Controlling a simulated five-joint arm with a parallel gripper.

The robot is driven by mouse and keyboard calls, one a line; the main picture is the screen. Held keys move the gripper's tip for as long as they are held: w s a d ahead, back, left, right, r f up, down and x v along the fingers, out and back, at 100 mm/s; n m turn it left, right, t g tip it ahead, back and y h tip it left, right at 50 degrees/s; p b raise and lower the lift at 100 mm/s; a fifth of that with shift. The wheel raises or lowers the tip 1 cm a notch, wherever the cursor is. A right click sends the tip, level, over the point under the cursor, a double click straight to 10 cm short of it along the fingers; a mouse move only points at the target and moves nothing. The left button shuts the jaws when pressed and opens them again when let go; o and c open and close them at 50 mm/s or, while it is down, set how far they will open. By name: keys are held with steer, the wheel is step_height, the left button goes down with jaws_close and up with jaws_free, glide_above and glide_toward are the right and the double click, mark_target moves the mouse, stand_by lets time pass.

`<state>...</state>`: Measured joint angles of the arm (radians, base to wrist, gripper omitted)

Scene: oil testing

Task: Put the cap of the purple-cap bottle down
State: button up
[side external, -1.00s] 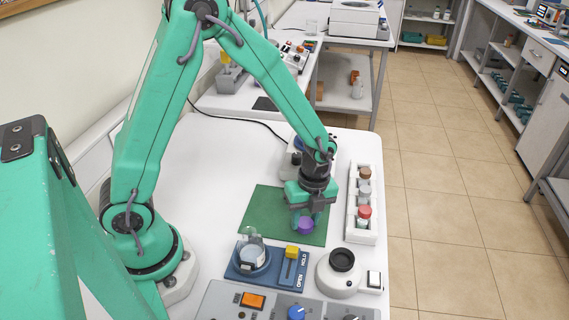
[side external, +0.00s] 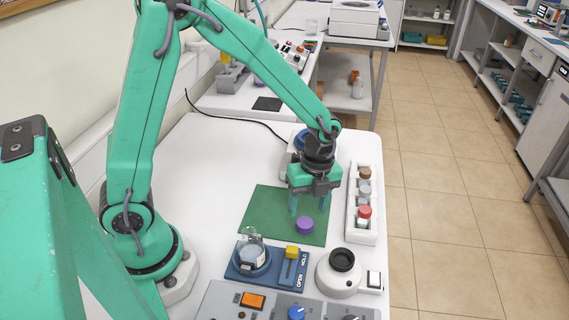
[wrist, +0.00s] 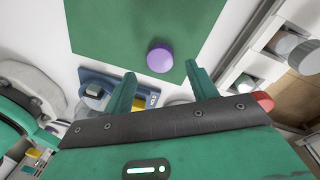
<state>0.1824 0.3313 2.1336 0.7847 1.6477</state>
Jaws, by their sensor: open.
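The purple cap (side external: 305,226) rests on the green mat (side external: 262,213), near the mat's front right part. It also shows in the wrist view (wrist: 160,58), beyond and between my fingertips, apart from them. My gripper (side external: 308,206) is open and empty, raised just behind the cap in the side view. Both green fingers of my gripper show spread apart in the wrist view (wrist: 163,82). A clear bottle without a cap (side external: 252,256) sits in the blue holder (side external: 236,271) in front of the mat.
A white rack (side external: 363,234) with brown, grey and red-capped bottles stands right of the mat. A yellow slide (side external: 292,252), a white round device with a black top (side external: 341,264) and a control panel (side external: 225,299) stand in front. The table's left part is clear.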

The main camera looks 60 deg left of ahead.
step_height(320, 180, up, 8)
steer(key=shift+w+f, duration=0.15)
steer(key=shift+w, duration=0.25)
stand_by(0.5)
step_height(320, 180, up, 7)
steer(key=n+t, duration=0.3)
steer(key=n, duration=0.6)
glide_above(308, 220)
steer(key=s+a, duration=0.3)
steer(key=s, duration=0.1)
steer(key=s+a+r+n+t, duration=0.3)
steer(key=s+n, duration=0.5)
steer(key=n, duration=0.4)
steer(key=shift+s+a+r+t, duration=0.15)
steer(key=shift+s+r+t, duration=0.2)
steer(key=shift+r, duration=0.5)
